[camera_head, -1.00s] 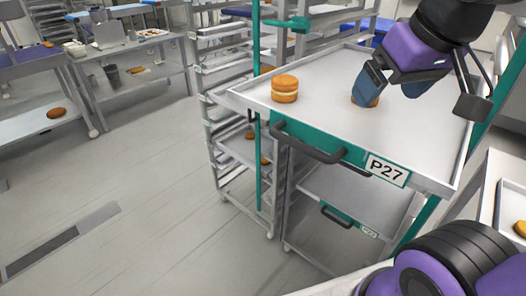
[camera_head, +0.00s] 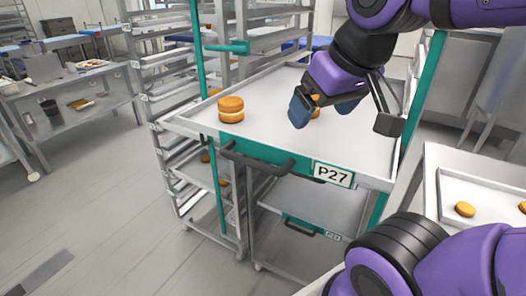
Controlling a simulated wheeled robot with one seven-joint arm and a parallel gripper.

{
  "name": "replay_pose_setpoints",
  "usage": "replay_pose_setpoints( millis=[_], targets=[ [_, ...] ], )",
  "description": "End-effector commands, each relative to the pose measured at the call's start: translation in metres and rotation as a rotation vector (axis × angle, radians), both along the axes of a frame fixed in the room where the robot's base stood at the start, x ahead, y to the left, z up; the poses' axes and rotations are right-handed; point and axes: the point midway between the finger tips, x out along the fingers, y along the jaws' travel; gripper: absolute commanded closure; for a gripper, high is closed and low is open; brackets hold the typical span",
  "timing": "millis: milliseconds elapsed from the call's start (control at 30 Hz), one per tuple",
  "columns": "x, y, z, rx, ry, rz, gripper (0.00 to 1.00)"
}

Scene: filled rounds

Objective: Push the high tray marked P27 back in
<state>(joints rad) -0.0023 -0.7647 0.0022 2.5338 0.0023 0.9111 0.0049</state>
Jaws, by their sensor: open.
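The high tray marked P27 (camera_head: 265,112) sticks out of the front of the rack (camera_head: 240,198). Its teal front carries a dark handle (camera_head: 257,160) and a white P27 label (camera_head: 333,175). A filled round (camera_head: 231,109) stands near the tray's left side. A second round (camera_head: 315,108) shows in part behind my gripper. My gripper (camera_head: 340,112) is open above the tray's middle, with one dark finger to the left and one to the right. I cannot tell whether it touches the second round.
A lower tray (camera_head: 318,202) with its own handle sits in the rack below P27. At the right, another tray (camera_head: 490,195) with rounds lies on a table. Work tables (camera_head: 75,105) stand at the back left.

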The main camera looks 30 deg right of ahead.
Motion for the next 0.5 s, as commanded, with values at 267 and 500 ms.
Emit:
replay_pose_setpoints(
  millis=[267,500],
  targets=[
    [0.005,0.002,0.001,-0.012,0.01,0.008,0.72],
    [0.05,0.029,0.006,-0.129,0.061,0.06,1.0]
  ],
)
